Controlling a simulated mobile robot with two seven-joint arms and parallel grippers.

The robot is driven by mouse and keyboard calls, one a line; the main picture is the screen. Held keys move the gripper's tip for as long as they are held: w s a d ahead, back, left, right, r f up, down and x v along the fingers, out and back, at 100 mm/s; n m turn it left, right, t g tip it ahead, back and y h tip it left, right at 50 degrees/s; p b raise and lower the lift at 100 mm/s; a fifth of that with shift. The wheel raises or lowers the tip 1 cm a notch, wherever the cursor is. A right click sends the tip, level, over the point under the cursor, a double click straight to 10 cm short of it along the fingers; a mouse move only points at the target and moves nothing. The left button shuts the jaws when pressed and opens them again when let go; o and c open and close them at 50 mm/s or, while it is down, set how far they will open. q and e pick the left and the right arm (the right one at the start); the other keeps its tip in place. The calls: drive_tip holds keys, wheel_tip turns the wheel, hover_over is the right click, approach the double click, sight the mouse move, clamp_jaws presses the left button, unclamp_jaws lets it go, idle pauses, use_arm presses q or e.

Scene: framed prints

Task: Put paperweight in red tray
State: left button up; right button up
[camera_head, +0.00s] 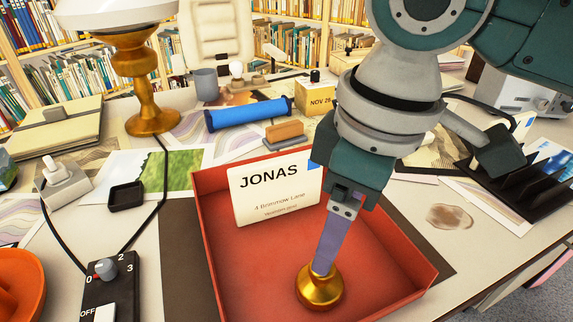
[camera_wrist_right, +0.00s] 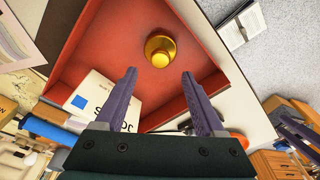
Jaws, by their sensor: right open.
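The brass paperweight (camera_head: 320,292), gold and round with a knob on top, sits on the floor of the red tray (camera_head: 245,265), near its front. In the right wrist view the paperweight (camera_wrist_right: 160,50) lies on the red tray (camera_wrist_right: 115,42), beyond the fingertips and clear of both. My right gripper (camera_head: 325,268) reaches down into the tray; its purple fingers cover part of the paperweight's top in the head view. In the right wrist view my right gripper (camera_wrist_right: 160,73) is open, with nothing between its fingers. My left gripper is not in view.
A white card reading JONAS (camera_head: 275,190) leans at the tray's back wall. Behind are a wooden-handled stamp (camera_head: 284,132), a blue roll (camera_head: 248,113) and a date block (camera_head: 315,95). A switch box (camera_head: 110,285) with cables is at left, a black rack (camera_head: 520,178) at right.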

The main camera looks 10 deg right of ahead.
sight(334, 272)
wheel_tip(334, 272, up, 4)
drive_tip(key=s+a+f+m+t+y, duration=0.2)
drive_tip(key=s+a+f+y, duration=0.1)
drive_tip(key=s+a, duration=0.3)
drive_tip(key=s+d+f+m+h, duration=0.2)
drive_tip(key=s+d+m, duration=0.3)
drive_tip(key=s+d, duration=0.4)
drive_tip(key=d+h, duration=0.1)
drive_tip(key=d, duration=0.3)
drive_tip(key=shift+s+d+f+m+t+h+p, duration=0.2)
drive_tip(key=shift+f+m+t+h+p, duration=0.1)
drive_tip(key=shift+m+t+h+p, duration=0.1)
wheel_tip(334, 272, up, 56)
drive_tip(key=p, duration=5.6)
